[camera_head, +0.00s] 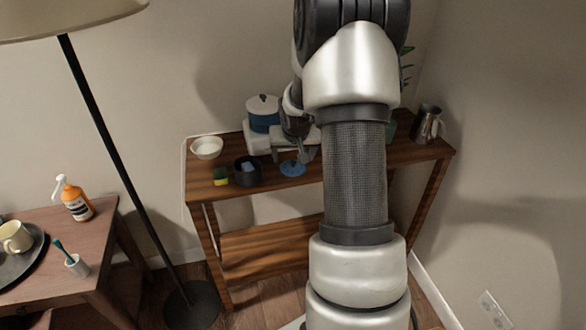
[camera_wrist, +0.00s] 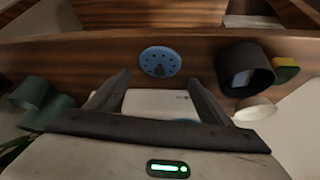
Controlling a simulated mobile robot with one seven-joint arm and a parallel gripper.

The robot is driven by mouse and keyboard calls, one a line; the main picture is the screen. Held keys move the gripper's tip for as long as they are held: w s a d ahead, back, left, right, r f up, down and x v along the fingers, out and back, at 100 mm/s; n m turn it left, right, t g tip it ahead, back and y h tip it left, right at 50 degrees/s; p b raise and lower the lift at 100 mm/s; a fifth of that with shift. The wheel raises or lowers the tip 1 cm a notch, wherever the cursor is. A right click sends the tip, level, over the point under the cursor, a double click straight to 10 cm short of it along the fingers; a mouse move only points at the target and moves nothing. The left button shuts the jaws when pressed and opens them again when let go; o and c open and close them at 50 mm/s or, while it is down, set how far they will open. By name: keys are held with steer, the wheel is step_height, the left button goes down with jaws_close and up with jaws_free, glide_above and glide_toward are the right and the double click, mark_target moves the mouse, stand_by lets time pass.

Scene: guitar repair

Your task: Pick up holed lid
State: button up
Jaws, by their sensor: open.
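The holed lid is a small blue disc with dark holes (camera_head: 292,168). It lies on the wooden shelf table near its front edge. In the wrist view the lid (camera_wrist: 160,62) shows just beyond the fingertips, centred between them. My gripper (camera_wrist: 158,78) is open, with nothing held between its two dark fingers. In the head view my gripper (camera_head: 303,153) is close to the lid, partly hidden by my arm. I cannot tell its exact height above the table.
A dark round container (camera_head: 247,171) with something blue inside stands left of the lid. A yellow-green sponge (camera_head: 220,176) and white bowl (camera_head: 207,147) are farther left. A blue pot (camera_head: 264,117) stands behind. A metal pitcher (camera_head: 427,123) stands at the right end.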

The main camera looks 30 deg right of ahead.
mark_target(293, 163)
steer(key=b+x, duration=0.1)
steer(key=x, duration=0.4)
steer(key=shift+s, duration=0.2)
